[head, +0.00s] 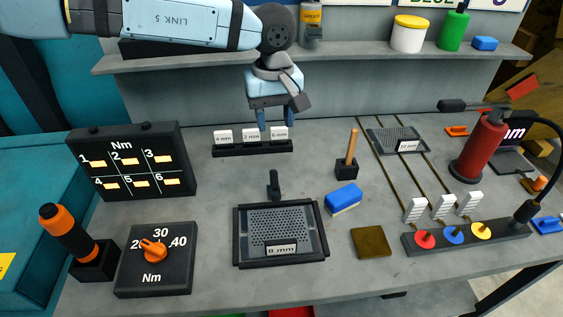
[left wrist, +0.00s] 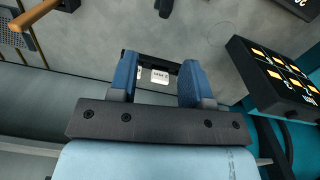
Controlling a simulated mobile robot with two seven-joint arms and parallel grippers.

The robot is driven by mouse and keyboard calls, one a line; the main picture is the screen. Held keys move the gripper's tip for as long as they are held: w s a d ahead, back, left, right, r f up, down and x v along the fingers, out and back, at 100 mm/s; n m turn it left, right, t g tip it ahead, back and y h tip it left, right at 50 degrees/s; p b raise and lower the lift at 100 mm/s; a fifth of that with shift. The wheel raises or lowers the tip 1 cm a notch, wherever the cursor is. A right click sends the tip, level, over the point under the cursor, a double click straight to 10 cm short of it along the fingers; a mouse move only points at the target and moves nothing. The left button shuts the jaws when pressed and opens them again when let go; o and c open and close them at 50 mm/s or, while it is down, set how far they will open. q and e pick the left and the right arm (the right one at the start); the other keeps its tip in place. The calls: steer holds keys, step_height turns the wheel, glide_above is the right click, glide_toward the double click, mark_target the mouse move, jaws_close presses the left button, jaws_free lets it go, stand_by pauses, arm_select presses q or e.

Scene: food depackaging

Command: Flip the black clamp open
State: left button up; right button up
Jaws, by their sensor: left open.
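The black clamp (head: 274,185) stands upright at the back edge of a black-framed perforated plate (head: 240,222) labelled 8 mm. Part of the clamp shows at the top edge of the left wrist view (left wrist: 163,8). My left gripper (head: 276,124) is open and empty, pointing down behind the clamp and apart from it. Its two blue fingers (left wrist: 158,68) frame part of the labelled bit holder (head: 252,149) in the left wrist view. My right gripper is not in view.
A numbered Nm panel (head: 130,141) and a torque dial box (head: 154,262) stand left. A shelf (head: 370,54) runs along the back.

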mark_target(274, 170)
arm_select(q)
steer(key=shift+m, duration=0.7)
steer(key=f, duration=0.4)
steer(key=s+f, duration=0.1)
steer(key=f, duration=0.4)
steer(key=f+p, duration=0.1)
steer(key=f, duration=0.4)
steer(key=shift+s+a+f, duration=0.1)
steer(key=shift+s+a, duration=0.05)
jaws_close()
